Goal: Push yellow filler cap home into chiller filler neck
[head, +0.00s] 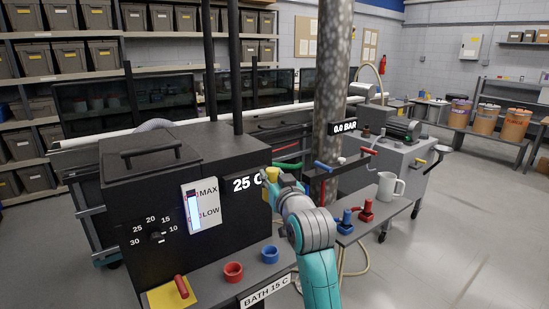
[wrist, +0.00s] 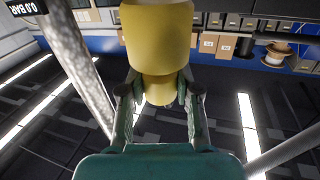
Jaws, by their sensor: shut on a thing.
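The yellow filler cap (wrist: 158,38) is held between the two fingers of my gripper (wrist: 157,92), which is shut on its narrower part. In the head view the cap (head: 271,174) shows small at the tip of my gripper (head: 280,184), beside the right end of the 25 C display. The chiller (head: 125,185) is the large black box with a lid handle, a dial and a white MAX/LOW level gauge (head: 201,206). I cannot make out its filler neck in either view. Whether the cap touches the chiller cannot be told.
A thick mottled column (head: 333,75) stands just right of my gripper. Open floor lies right.

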